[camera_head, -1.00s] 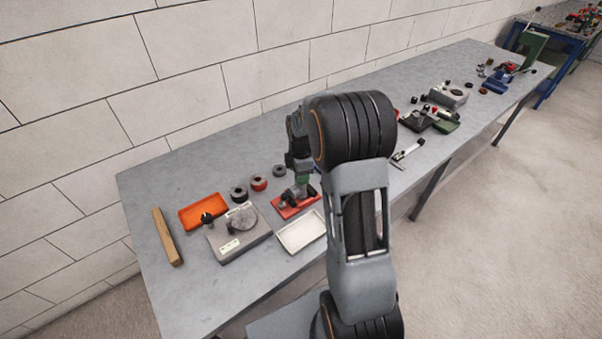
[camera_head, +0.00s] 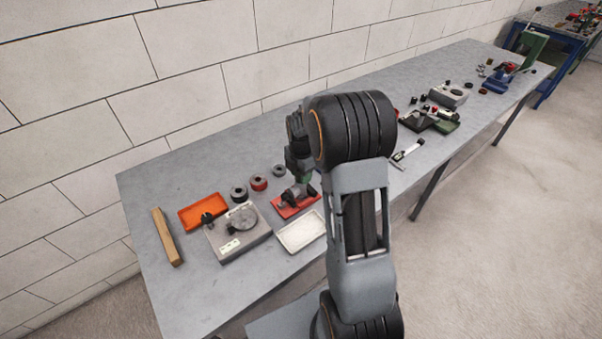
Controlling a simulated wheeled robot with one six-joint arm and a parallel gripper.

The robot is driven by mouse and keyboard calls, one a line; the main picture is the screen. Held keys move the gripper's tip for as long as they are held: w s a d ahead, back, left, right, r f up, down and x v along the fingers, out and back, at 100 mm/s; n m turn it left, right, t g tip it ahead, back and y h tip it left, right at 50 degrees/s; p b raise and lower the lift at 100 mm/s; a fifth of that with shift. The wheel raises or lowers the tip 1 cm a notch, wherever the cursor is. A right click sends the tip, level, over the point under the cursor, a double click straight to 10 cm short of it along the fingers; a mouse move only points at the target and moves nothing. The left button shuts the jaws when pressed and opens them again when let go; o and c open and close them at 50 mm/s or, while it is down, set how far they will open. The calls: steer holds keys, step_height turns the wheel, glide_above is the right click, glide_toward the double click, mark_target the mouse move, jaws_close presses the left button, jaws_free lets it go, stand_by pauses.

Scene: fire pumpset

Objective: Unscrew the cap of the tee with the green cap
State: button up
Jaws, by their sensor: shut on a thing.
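A grey metal tee (camera_head: 292,194) sits on a red base (camera_head: 288,212) on the long grey workbench. The green cap (camera_head: 304,181) shows as a small patch of green at the top of the tee, mostly hidden by my gripper. My gripper (camera_head: 302,174) points down from above and is shut on the green cap. My arm's large dark joint hides the area just right of the tee.
A white tray (camera_head: 302,231) lies in front of the red base. A grey block with a round plate (camera_head: 238,232), an orange tray (camera_head: 203,213) and a wooden bar (camera_head: 167,237) lie to the left. Round rings (camera_head: 259,183) stand behind. Other tools (camera_head: 432,120) lie farther right.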

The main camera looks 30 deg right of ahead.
steer(key=n, duration=0.2)
steer(key=shift+n, duration=0.3)
steer(key=shift+r, duration=0.15)
steer(key=shift+r+p, duration=1.85)
steer(key=shift+r, duration=0.55)
